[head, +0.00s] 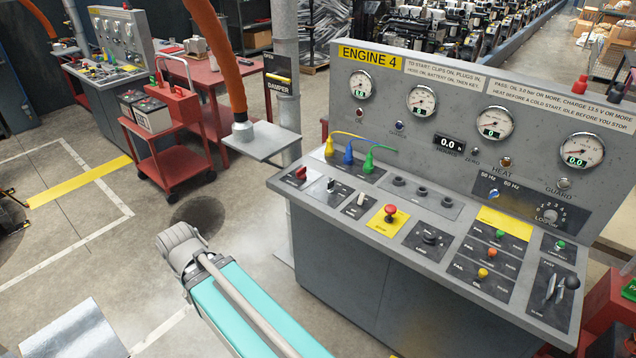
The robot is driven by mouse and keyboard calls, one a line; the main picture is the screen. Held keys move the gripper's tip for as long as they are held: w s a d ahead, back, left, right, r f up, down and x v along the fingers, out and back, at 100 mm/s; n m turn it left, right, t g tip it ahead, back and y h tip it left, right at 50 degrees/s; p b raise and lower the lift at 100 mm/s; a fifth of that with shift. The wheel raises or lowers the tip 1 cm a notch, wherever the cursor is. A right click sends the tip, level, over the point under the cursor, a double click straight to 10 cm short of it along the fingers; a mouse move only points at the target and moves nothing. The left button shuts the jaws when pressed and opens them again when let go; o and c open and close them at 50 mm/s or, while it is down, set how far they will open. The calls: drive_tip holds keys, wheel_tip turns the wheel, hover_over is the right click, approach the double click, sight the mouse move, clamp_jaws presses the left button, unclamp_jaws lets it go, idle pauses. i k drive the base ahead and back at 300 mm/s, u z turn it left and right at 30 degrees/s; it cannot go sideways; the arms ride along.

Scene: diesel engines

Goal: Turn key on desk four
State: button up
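Desk four is a grey control desk (345,262) with a yellow "ENGINE 4" label (370,58) on its upright panel. Its sloping top carries a red handle switch (301,173), two small levers, a red stop button on a yellow plate (390,213) and a dark rotary switch (430,237). The dark switch may be the key switch; its label is too small to read, so I cannot tell. My teal arm link (235,305) with a grey joint end lies in front of the desk, at its left, apart from the controls. My gripper is not visible.
Yellow, blue and green clips (348,154) are plugged at the desk's back left. A grey pole (287,90) and small shelf (262,140) stand left of the desk. A red cart (172,150) and another desk (112,118) stand farther left. Floor left of my arm is mostly clear.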

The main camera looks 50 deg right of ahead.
sight(330, 189)
drive_tip(key=u, duration=0.05)
drive_tip(key=k, duration=0.8)
drive_tip(key=z, duration=1.6)
drive_tip(key=i, duration=0.95)
drive_tip(key=z, duration=0.1)
